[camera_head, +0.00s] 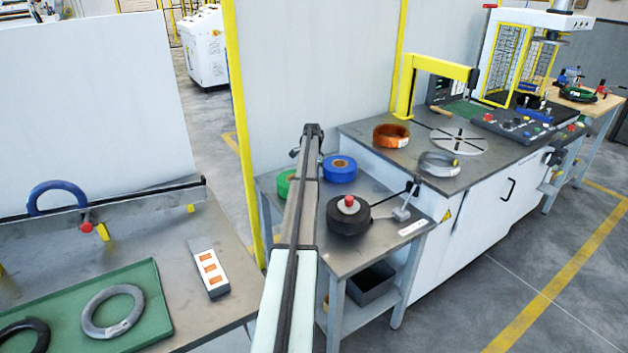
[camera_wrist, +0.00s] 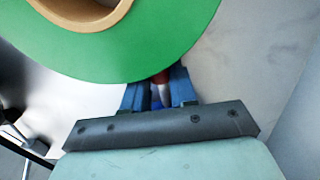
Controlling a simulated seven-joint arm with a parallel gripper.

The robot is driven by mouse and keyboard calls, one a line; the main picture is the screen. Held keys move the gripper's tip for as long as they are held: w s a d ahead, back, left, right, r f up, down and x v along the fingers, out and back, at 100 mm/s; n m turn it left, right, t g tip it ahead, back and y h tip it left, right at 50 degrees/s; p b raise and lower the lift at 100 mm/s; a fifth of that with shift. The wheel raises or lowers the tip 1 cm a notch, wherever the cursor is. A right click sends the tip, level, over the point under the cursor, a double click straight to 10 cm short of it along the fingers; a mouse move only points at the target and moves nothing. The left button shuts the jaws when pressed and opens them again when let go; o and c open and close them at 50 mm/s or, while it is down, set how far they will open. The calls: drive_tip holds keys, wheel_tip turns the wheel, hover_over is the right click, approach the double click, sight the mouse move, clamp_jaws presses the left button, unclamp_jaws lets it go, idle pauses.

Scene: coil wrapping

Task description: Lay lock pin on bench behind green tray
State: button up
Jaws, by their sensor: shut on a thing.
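The green tray (camera_head: 62,301) lies on the left bench (camera_head: 165,242) in the head view. It holds a grey coil (camera_head: 90,327) and part of a dark coil (camera_head: 38,329). My gripper (camera_wrist: 160,84) shows its blue fingers in the wrist view, shut on a small red and pale piece (camera_wrist: 160,77), apparently the lock pin. Most of that piece is hidden by the fingers and a green roll (camera_wrist: 165,48). In the head view my arm reaches over the side table, away from the tray, and hides the gripper and what it holds.
Behind the tray stand a blue ring (camera_head: 45,187) and a red knob (camera_head: 87,228); a box with orange windows (camera_head: 208,268) lies right. The side table (camera_head: 385,240) holds a green roll (camera_head: 283,188), a blue roll (camera_head: 339,176) and a black roll (camera_head: 345,225).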

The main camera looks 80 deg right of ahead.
clamp_jaws()
drive_tip(key=shift+r, duration=0.15)
wheel_tip(320, 180, up, 10)
idle(0.3)
